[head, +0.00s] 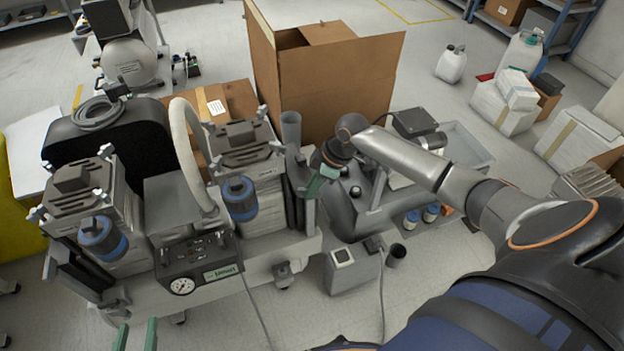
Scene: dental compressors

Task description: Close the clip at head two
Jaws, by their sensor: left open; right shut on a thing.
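Two grey compressor heads stand on a cart, the left head (78,183) and the right head (240,140). Each has small clip-like latches at its upper corners and a blue-banded canister on its front. No label for head two is readable. My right gripper (318,184), with green fingers, is at the right side of the right head, shut on a narrow grey part that looks like its clip (301,172). The fingers and wrist partly hide this part, and its exact position is unclear. My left gripper (135,337) is open and empty at the bottom left, its two green fingertips apart.
A grey hose (186,150) arches between the heads. A control box with a gauge (181,286) sits in front. A grey tube (291,128) stands right of the right head. An open cardboard box (345,85) is behind, and a grey machine (350,212) is to the right.

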